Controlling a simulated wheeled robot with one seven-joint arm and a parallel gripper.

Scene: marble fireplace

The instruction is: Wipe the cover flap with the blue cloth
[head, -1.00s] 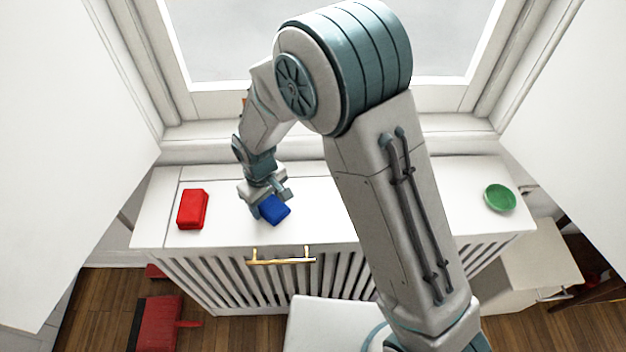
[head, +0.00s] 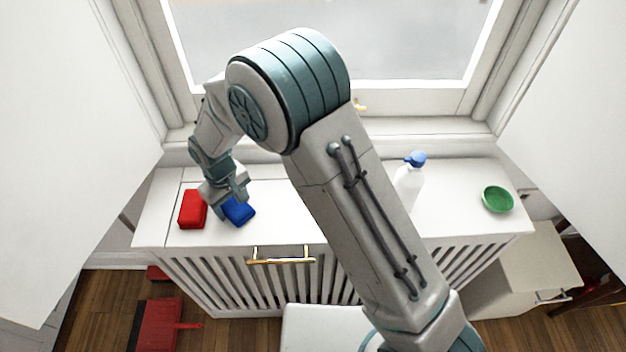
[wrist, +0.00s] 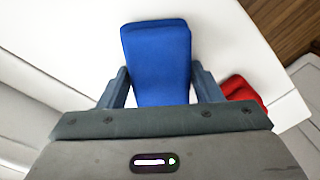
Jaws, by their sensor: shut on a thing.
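The blue cloth (head: 239,210) is a folded pad at the left part of the white cabinet top. My gripper (head: 230,203) is shut on it, and the wrist view shows the blue cloth (wrist: 158,60) between the two fingers (wrist: 160,88). The cloth is at the surface of the cover flap (head: 285,220), the white top panel with a brass handle (head: 282,260) below its front edge. Whether the cloth presses on the flap cannot be told. My arm hides part of the flap.
A red folded cloth (head: 192,209) lies close to the left of the blue one. A white bottle with a blue cap (head: 408,187) and a green bowl (head: 497,199) stand to the right. The window (head: 420,40) is behind. The top's middle looks clear where visible.

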